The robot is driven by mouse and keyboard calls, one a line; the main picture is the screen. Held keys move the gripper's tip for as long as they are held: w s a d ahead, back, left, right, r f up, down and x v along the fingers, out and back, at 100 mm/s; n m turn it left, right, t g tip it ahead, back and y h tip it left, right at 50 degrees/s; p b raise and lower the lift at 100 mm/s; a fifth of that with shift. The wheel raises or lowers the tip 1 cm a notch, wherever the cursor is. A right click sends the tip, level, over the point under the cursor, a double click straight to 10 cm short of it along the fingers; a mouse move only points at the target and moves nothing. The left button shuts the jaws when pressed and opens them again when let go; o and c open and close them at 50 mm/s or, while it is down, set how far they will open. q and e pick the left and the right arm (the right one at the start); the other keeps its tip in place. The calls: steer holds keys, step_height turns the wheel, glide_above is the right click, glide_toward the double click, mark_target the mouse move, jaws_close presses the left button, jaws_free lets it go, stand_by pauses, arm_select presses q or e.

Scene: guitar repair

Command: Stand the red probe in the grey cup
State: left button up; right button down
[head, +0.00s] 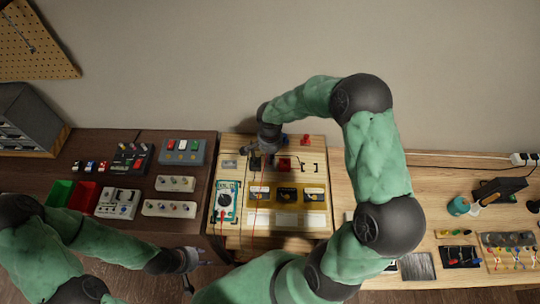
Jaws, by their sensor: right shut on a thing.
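My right gripper (264,157) reaches down over the back of the light wooden board and is shut. A thin red lead (253,215) runs up the board to it, so it seems to hold the red probe, which is too small and covered to see clearly. Small dark and red pieces sit right by the fingers. I cannot pick out the grey cup with certainty; a small grey item (230,164) lies left of the gripper. My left gripper (198,257) is low in front of the dark table, apart from these things, and its jaw opening is unclear.
A teal multimeter (227,203) lies on the board's left, beside a yellow-framed tray (287,209) of dark parts. A red piece (305,140) stands at the back. Green (60,192) and red (83,197) bins and pedals fill the left table.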

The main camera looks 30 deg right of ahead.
steer(key=shift+f, duration=0.2)
steer(key=c, duration=1.2)
jaws_free()
steer(key=shift+c, duration=0.2)
steer(key=o, duration=0.4)
steer(key=shift+r, duration=0.1)
steer(key=shift+r+p, duration=1.7)
steer(key=shift+r, duration=1.75)
